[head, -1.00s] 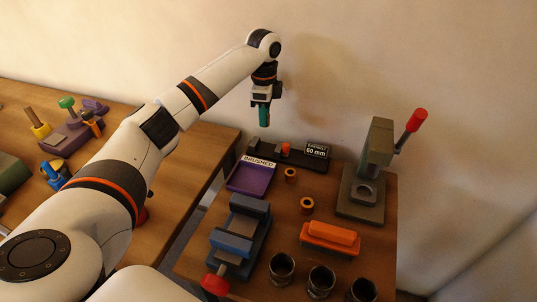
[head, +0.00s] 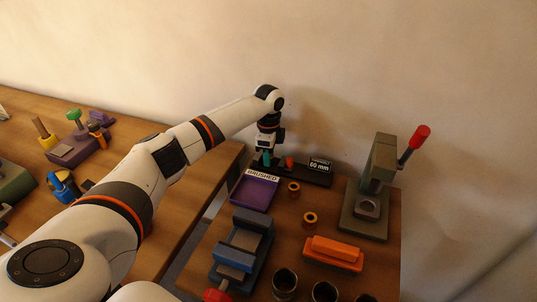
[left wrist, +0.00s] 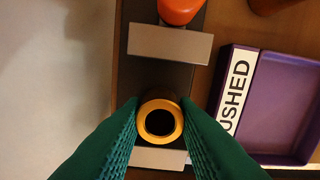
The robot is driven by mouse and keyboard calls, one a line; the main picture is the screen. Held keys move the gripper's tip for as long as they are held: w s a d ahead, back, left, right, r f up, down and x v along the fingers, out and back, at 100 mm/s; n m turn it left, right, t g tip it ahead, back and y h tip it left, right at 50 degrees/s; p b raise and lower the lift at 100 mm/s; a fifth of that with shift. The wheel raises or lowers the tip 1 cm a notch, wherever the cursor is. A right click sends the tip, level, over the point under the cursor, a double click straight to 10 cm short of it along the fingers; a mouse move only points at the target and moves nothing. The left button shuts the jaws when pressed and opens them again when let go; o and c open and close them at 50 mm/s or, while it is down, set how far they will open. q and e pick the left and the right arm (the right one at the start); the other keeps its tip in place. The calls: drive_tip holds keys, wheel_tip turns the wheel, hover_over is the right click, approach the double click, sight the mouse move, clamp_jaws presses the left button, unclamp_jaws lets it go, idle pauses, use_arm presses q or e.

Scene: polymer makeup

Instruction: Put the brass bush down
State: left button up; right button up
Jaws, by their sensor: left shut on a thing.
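My left gripper (head: 267,157) has green fingers and is shut on the brass bush, which shows as a gold ring with a dark hole in the left wrist view (left wrist: 160,121). In the head view I cannot make out the held bush. The fingers are low at the left end of a dark gauge stand (head: 305,174) with an orange knob (head: 290,162) and a "60 mm" display (head: 319,166). In the left wrist view the bush is over the dark bar, between two grey blocks; I cannot tell whether it touches the bar. My right gripper is not in view.
A purple tray (head: 253,194) labelled "BRUSHED" lies just in front of the gauge. Two more bushes (head: 294,189) (head: 310,219) stand on the table. A blue vise (head: 242,250), an orange block (head: 333,253), a press (head: 370,196) and dark cups (head: 285,282) stand around.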

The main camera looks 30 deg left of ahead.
use_arm(q)
drive_tip(key=shift+f, duration=0.15)
drive_tip(key=o, duration=1)
wheel_tip(320, 180, up, 12)
drive_tip(key=shift+r+b, duration=0.2)
drive_tip(key=shift+b, duration=0.1)
